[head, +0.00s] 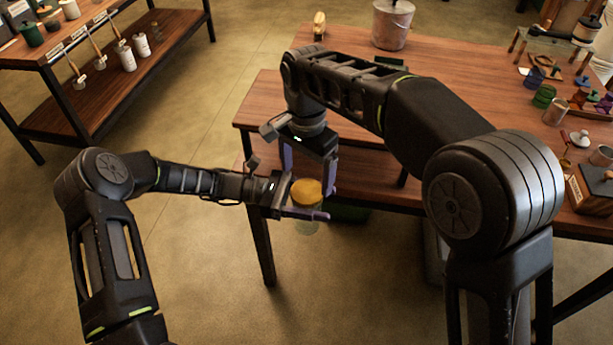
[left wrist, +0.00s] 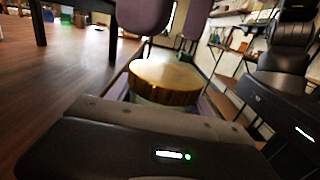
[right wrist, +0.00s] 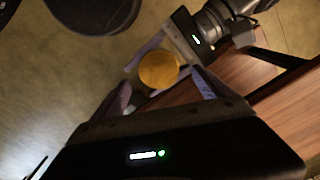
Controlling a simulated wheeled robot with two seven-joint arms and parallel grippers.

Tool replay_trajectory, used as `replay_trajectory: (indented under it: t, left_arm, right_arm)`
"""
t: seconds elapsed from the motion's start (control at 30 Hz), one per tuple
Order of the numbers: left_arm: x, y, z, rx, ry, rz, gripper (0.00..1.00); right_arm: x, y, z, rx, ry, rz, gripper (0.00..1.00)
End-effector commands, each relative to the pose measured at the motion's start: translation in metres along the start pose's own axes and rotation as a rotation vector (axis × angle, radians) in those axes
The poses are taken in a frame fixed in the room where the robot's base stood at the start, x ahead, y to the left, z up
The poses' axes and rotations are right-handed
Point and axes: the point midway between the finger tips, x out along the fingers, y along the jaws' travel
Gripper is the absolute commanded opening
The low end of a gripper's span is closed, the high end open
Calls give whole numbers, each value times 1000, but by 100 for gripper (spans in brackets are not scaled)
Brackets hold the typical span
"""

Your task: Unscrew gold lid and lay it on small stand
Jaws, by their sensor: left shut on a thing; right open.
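The gold lid (head: 306,191) sits on top of a clear glass jar (head: 307,226), held up in the air in front of the table's near left corner. My left gripper (head: 308,212) is shut on the jar below the lid. In the left wrist view the lid (left wrist: 165,80) is just beyond the gripper body. My right gripper (head: 308,182) is open, pointing down, its purple fingers on either side of the lid. In the right wrist view the lid (right wrist: 159,69) lies between and beyond the open fingertips. I cannot make out the small stand for certain.
The wooden table (head: 262,95) reaches to the right, with a metal pail (head: 392,24) at its back. Pots, jars and small coloured pieces crowd its right side. A shelf unit (head: 110,95) stands at the upper left. The floor between is clear.

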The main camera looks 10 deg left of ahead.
Motion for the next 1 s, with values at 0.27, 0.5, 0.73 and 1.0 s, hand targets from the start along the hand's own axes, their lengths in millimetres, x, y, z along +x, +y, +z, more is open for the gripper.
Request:
replay_trajectory:
  t: [0.27,0.5,0.73,1.0]
  left_arm:
    - [-1,1,1,1,0,2,0]
    - [-1,1,1,1,0,2,0]
    - [-1,1,1,1,0,2,0]
    - [-1,1,1,1,0,2,0]
  right_arm:
    - [-4,0,-1,34,2,3,77]
    - [-32,0,0,274,2,2,75]
    - [-34,1,0,300,0,3,75]
    - [-25,1,0,298,-1,6,75]
